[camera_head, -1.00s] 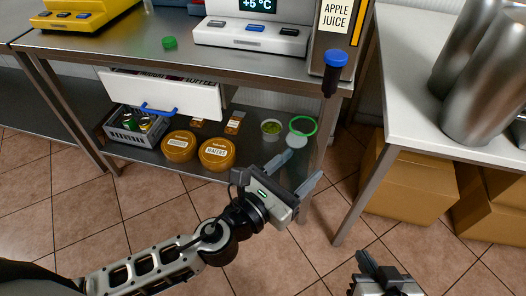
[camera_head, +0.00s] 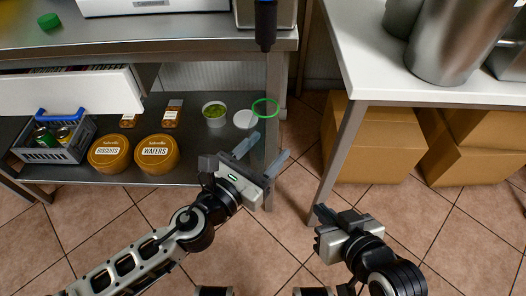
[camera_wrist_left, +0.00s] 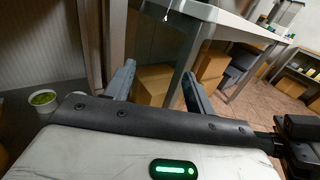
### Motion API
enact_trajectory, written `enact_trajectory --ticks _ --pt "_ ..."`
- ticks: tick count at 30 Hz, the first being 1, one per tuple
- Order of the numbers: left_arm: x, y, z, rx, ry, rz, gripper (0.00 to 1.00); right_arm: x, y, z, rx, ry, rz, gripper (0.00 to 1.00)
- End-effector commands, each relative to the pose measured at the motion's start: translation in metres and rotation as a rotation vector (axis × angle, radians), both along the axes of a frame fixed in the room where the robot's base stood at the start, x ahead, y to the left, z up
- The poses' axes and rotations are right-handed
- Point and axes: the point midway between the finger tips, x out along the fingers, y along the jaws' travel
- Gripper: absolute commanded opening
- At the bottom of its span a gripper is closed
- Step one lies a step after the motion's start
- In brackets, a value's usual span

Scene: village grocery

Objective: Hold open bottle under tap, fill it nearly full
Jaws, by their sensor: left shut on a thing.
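My left gripper (camera_head: 264,155) is in front of the steel counter's right end, at lower-shelf height. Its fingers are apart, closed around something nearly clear. A green ring (camera_head: 266,116) shows just above the fingers and seems to be the rim of the clear bottle; its walls and any contents cannot be made out. In the left wrist view the two fingers (camera_wrist_left: 160,88) also stand apart. The black tap (camera_head: 265,25) hangs over the counter's edge, above the ring in the picture. A green cap (camera_head: 50,20) lies on the counter. My right gripper (camera_head: 322,222) is low right, its fingers mostly end-on.
The lower shelf holds biscuit and wafer tubs (camera_head: 156,154), a white cup (camera_head: 214,112) and a grey crate (camera_head: 50,152). An open drawer (camera_head: 70,92) juts out. A white table (camera_head: 360,70) with steel vessels stands right, cardboard boxes (camera_head: 370,140) beneath. The tiled floor ahead is clear.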

Motion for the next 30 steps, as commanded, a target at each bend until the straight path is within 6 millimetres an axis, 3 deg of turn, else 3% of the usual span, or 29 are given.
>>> enact_trajectory --ticks 16,30 --pt "0.05 0.0 0.008 0.0 -0.003 0.002 0.33 -0.001 -0.002 0.01 -0.002 -0.016 -0.008 0.0" --pt "0.091 0.0 0.008 0.0 -0.002 0.001 0.33 -0.002 -0.001 0.001 -0.001 0.002 -0.003 0.0"
